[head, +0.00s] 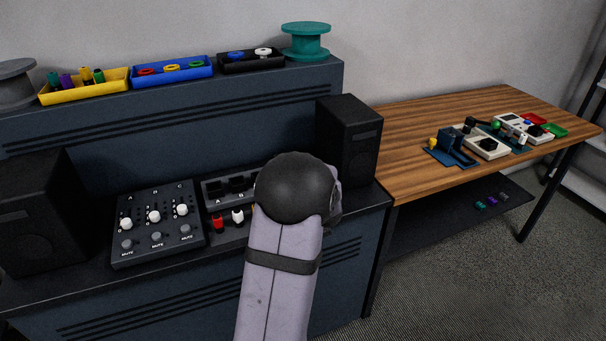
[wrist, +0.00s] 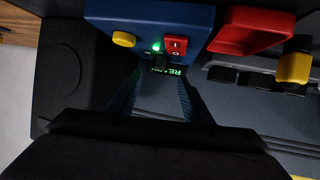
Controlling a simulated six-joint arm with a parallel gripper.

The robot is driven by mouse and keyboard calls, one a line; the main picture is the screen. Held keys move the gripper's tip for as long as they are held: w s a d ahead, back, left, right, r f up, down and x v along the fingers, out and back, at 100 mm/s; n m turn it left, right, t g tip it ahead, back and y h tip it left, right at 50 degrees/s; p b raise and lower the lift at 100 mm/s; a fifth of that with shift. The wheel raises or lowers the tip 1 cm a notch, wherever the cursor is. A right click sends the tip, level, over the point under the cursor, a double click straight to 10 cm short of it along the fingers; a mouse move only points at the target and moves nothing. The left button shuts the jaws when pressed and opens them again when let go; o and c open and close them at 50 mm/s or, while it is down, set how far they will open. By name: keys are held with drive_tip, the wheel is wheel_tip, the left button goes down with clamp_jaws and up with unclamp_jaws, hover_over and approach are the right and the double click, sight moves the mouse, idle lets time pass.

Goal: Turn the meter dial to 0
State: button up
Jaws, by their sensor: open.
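On the wooden table in the head view, a beige device (head: 480,145) has a black knob (head: 488,144) on it. A second beige device (head: 521,127) with a black part stands behind it to the right. They are too small to read any marks, so I cannot tell which is the meter or where its dial points. My gripper (wrist: 156,88) is open and empty in the wrist view, with its two fingers apart in front of a blue box (wrist: 150,19). In the head view, my arm hides the fingers.
The blue box has a yellow knob (wrist: 124,39), a lit green lamp, a red switch (wrist: 174,44) and a green READY display (wrist: 167,71). A red tray (wrist: 250,31) is beside it. Black speakers (head: 349,140) flank the mixer (head: 157,223). The wooden table's near left is clear.

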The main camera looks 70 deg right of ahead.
drive_tip(key=shift+d, duration=0.1)
drive_tip(key=shift+p+x, duration=0.6)
drive_tip(key=shift+x, duration=3)
